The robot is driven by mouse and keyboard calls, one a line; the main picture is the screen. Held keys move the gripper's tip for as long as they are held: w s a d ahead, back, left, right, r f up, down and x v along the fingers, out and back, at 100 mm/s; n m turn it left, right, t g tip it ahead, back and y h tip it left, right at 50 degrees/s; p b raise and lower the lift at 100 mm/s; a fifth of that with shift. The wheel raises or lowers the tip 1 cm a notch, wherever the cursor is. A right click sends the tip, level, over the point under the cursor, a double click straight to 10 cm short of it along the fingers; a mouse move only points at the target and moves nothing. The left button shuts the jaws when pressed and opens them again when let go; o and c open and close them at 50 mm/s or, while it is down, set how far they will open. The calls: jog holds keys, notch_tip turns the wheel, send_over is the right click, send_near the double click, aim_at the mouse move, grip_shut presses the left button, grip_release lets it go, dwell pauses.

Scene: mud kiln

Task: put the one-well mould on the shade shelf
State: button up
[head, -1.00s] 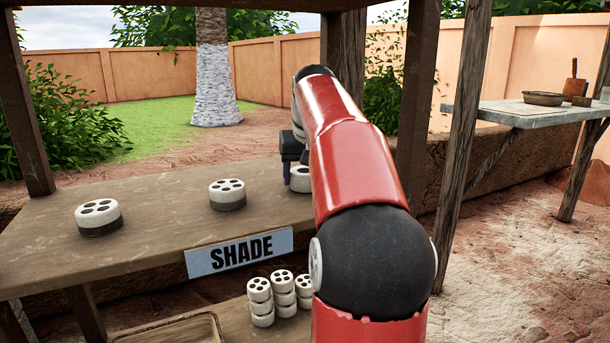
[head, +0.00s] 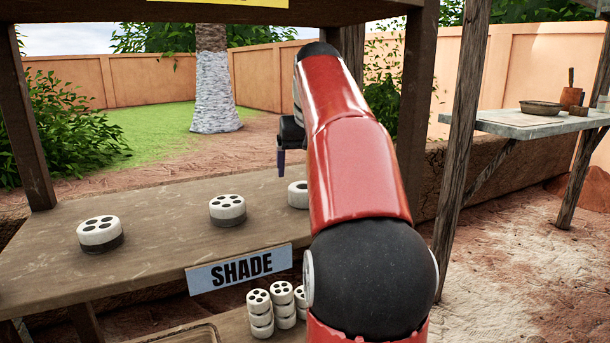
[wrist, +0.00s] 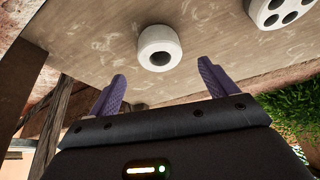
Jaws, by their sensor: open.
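The one-well mould (wrist: 159,48), a short white cylinder with a single dark hole, stands on the shade shelf (wrist: 100,30) in the wrist view. In the head view the mould (head: 298,194) shows at the shelf's right part, partly hidden by my arm. The shade shelf (head: 155,228) carries a SHADE sign on its front edge. My gripper (wrist: 162,85) is open and empty, its purple fingers apart from the mould with a gap between. In the head view my gripper (head: 282,160) is above the shelf, mostly hidden by my arm.
Two multi-hole moulds, one at left (head: 100,233) and one in the middle (head: 228,209), stand on the same shelf. Several small white moulds (head: 261,313) are stacked below. A post (head: 462,130) and a grey side table (head: 520,121) stand at right.

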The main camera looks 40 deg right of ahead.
jog(key=p+v, duration=0.1)
jog(key=v, duration=0.3)
jog(key=shift+s+a+r, duration=0.15)
jog(key=shift+r, duration=0.2)
jog(key=s+a+f+n+p, duration=0.1)
jog(key=a, duration=0.4)
jog(key=s+a+f, duration=0.1)
jog(key=a+f, duration=0.1)
jog(key=a, duration=0.4)
jog(key=s+a+f+n+p, duration=0.1)
jog(key=a+f, duration=0.1)
jog(key=a, duration=0.4)
jog(key=shift+f+n+t+p, duration=0.2)
jog(key=shift+n+t+p, duration=0.1)
jog(key=shift+p, duration=0.05)
jog(key=s+a+f+n+y+p, duration=0.1)
jog(key=s+a+f, duration=0.4)
jog(key=f, duration=0.3)
jog(key=s+a+f+n+y+p, duration=0.1)
jog(key=s+a+f+n, duration=0.1)
jog(key=s+a+f, duration=0.3)
jog(key=s+f, duration=0.2)
jog(key=s, duration=0.1)
jog(key=shift+f+t, duration=0.4)
jog(key=shift+a, duration=0.15)
